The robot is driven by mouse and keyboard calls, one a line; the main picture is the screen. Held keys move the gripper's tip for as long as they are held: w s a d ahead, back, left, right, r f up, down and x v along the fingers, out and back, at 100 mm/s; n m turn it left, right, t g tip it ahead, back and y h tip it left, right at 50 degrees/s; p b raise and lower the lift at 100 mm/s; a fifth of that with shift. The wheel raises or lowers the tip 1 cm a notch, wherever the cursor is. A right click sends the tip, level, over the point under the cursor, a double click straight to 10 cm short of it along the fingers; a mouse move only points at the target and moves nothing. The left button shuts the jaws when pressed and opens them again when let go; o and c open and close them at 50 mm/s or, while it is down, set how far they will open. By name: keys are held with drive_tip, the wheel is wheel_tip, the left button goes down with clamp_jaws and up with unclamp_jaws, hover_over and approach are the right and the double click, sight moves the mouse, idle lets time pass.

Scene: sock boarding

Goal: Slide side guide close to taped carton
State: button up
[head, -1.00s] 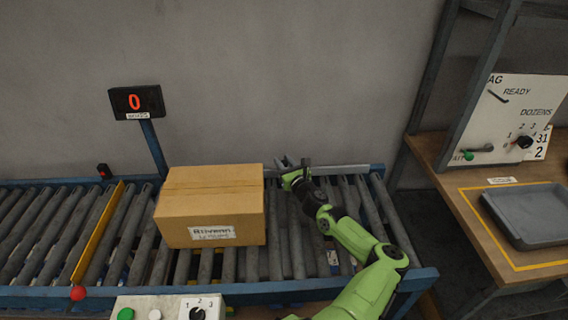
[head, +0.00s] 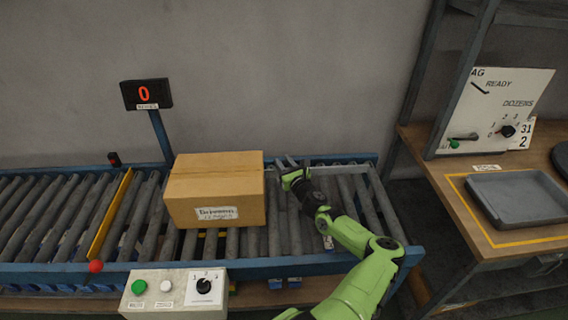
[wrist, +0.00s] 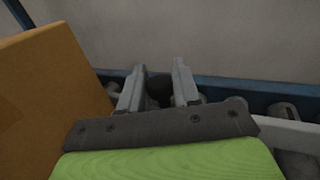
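The taped carton (head: 215,192) is a closed brown box with a white label, upright on the roller conveyor. Its side fills the left of the wrist view (wrist: 45,100). The side guide appears to be the pale grey bar (head: 345,168) along the conveyor's far side, right of the carton; it also shows at the right in the wrist view (wrist: 285,132). My gripper (head: 288,163) is just right of the carton's far right corner, at the bar's left end. In the wrist view its fingers (wrist: 159,85) are apart, with something dark and rounded between or behind them. I see no clear grip.
A yellow bar (head: 108,215) with a red ball crosses the rollers left of the carton. A display reading 0 (head: 146,94) stands behind. A control box (head: 172,292) is in front. At right, a wooden table holds a grey tray (head: 518,205).

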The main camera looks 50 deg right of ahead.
drive_tip(key=o, duration=0.3)
drive_tip(key=shift+o, duration=0.2)
drive_tip(key=shift+s, duration=0.1)
drive_tip(key=p+v, duration=0.3)
drive_tip(key=v, duration=1.2)
drive_tip(key=shift+s+a, duration=0.25)
